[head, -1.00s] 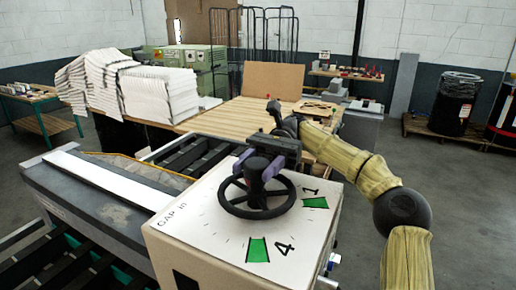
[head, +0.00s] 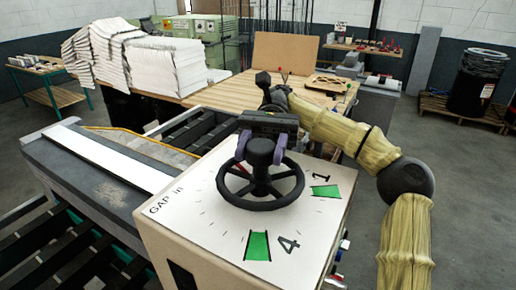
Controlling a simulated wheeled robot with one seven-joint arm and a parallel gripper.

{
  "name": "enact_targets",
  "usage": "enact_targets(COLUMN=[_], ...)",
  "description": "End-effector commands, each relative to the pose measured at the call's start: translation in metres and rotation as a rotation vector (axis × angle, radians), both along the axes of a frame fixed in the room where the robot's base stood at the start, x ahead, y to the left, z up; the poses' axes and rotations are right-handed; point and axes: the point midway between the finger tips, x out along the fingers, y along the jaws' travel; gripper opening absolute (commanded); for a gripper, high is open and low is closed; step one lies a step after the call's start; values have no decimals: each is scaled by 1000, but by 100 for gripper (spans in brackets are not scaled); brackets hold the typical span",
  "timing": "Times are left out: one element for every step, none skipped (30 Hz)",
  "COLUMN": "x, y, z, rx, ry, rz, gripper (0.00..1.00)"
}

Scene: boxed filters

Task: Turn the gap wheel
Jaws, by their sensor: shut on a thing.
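The gap wheel (head: 299,188) is a black spoked handwheel with a central hub, lying flat on the white dial plate (head: 176,222) on top of a beige box. The plate reads "GAP in" and has green marks beside "1" at the right and "4" at the front. My gripper (head: 261,150) is above the wheel, its purple fingers either side of the hub knob, shut on it. The far part of the wheel is partly hidden behind the fingers and hub.
Dark roller rails (head: 185,150) run behind and left of the box. A wooden table (head: 222,97) with stacked white filters (head: 165,66) stands behind. A cardboard panel (head: 285,52) and a tool bench (head: 375,47) are farther back. Open floor lies to the right.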

Motion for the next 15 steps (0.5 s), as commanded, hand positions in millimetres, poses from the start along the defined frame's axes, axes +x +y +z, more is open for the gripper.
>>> enact_targets(x=[0,0,0,0,1,1,1,1,0,1,0,0,0,0,0], y=[0,0,0,0,0,0,0,0,0,0,0,0,0,0,0], z=[4,4,4,4,4,4,4,4,3,3,3,3,2,2,2], rx=[8,8,8,8,8,8,8,6,5,5,5,4,4,3,3], ry=[4,4,4,4,4,4,4,3,3,3,3,2,2,3,3], rz=[-6,-6,-7,-7,-7,-7,-6,-6,-5,-4,-3,-3,-2,-2,-2], gripper=[4,4,4,4,47,55,61,66,66,66,66,66,66,66,66])
